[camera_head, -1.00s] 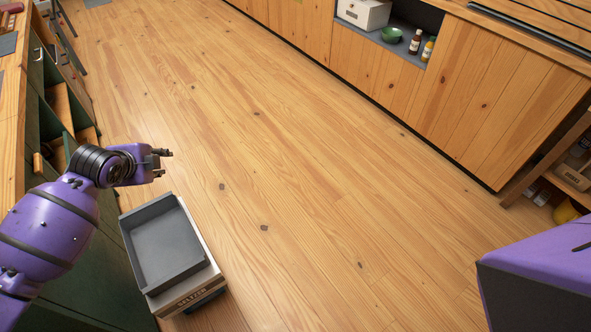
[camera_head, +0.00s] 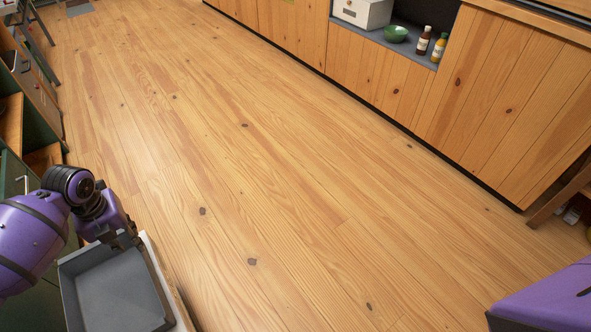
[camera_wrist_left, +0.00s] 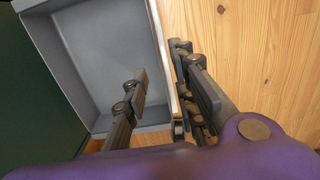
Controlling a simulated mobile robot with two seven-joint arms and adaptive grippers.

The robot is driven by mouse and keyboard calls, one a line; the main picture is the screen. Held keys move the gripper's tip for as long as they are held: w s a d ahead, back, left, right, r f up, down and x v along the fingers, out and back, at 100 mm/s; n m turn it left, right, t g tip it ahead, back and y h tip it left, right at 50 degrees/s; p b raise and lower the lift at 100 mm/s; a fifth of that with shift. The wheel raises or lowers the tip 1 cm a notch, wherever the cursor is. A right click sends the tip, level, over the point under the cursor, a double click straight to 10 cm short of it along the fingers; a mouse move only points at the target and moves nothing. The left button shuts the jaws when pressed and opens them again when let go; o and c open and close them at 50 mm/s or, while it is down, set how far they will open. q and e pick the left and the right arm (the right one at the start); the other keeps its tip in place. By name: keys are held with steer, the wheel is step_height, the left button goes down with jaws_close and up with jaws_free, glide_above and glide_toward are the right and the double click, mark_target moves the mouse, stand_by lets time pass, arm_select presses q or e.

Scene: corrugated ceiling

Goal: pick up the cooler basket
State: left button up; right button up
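The grey open basket (camera_head: 115,295) sits at the lower left of the head view, cut off by the bottom edge. It also fills the upper left of the left wrist view (camera_wrist_left: 105,60), empty inside. My left gripper (camera_head: 122,238) is at the basket's far rim. In the wrist view the left gripper (camera_wrist_left: 160,65) is open and straddles a basket wall, one finger inside and the other outside above the floor. Whether either finger touches the wall I cannot tell. My right gripper is out of view.
A dark green cabinet with open drawers (camera_head: 22,165) runs along the left. The wooden floor (camera_head: 255,180) between is clear.

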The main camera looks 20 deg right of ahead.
mark_target(147, 267)
arm_select(q)
steer(key=shift+g, duration=0.3)
steer(key=shift+s+f+b, duration=0.25)
steer(key=shift+f+b, duration=0.8)
steer(key=shift+f, duration=1.25)
steer(key=shift+s+f+b, duration=0.3)
steer(key=shift+f+b, duration=0.7)
steer(key=shift+f, duration=1.35)
steer(key=shift+s+f+b, duration=0.25)
steer(key=shift+f+b, duration=0.8)
steer(key=shift+f, duration=1.25)
steer(key=f+b, duration=0.1)
steer(key=f, duration=0.3)
steer(key=shift+s+f, duration=0.1)
steer(key=shift+s, duration=0.1)
jaws_close()
